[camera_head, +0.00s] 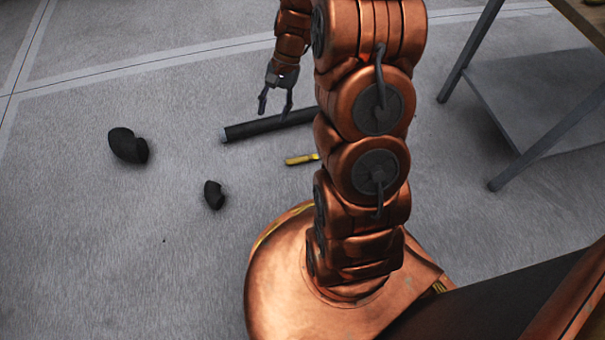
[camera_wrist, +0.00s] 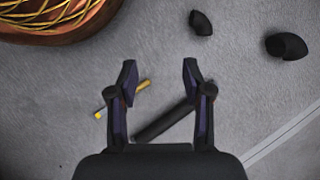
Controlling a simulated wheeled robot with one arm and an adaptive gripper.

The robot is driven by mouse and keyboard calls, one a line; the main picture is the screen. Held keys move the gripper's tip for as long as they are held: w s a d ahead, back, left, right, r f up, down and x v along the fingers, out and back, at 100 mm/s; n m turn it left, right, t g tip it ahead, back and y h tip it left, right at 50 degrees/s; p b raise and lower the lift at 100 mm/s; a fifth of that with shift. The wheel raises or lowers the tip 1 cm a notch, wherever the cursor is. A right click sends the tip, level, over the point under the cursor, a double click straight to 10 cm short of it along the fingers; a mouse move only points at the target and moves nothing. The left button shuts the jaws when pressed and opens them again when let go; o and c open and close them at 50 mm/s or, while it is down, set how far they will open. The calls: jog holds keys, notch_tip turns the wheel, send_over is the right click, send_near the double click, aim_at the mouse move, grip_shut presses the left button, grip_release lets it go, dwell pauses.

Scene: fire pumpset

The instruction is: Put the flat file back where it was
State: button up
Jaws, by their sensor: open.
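A small yellow-handled tool (camera_head: 301,159), which may be the flat file, lies on the grey floor, its right end hidden behind my arm. In the wrist view, the yellow tool (camera_wrist: 144,85) lies partly behind the left finger. My gripper (camera_head: 275,111) is open and empty, pointing down above the floor, behind and left of the tool in the head view. In the wrist view, my gripper (camera_wrist: 160,68) has its fingers wide apart, with bare floor showing between the tips.
A long black pipe (camera_head: 262,127) lies on the floor near the tool. Two black elbow fittings, a larger one (camera_head: 128,146) and a smaller one (camera_head: 213,194), lie to the left. A metal-legged table (camera_head: 470,52) with a lower shelf (camera_head: 535,92) stands at right.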

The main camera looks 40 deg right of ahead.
jog(key=s+a+r+n+h, duration=0.1)
jog(key=s+a+r+n, duration=0.2)
jog(key=s+a+r, duration=0.3)
jog(key=s+a+r+n+h, duration=0.2)
jog(key=s+r+n, duration=0.1)
jog(key=s, duration=0.7)
jog(key=s+a+r+n+g+h, duration=0.1)
jog(key=s+r+n, duration=0.3)
jog(key=s, duration=0.5)
jog(key=shift+s+a+g+h, duration=0.3)
jog(key=shift+s+a+h, duration=0.1)
jog(key=shift+a+h, duration=0.25)
jog(key=shift+d, duration=0.1)
notch_tip(320, 180, up, 42)
jog(key=t+p, duration=0.1)
jog(key=p, duration=3.9)
jog(key=shift+t, duration=0.3)
jog(key=shift+d+f, duration=0.1)
jog(key=shift+c, duration=0.3)
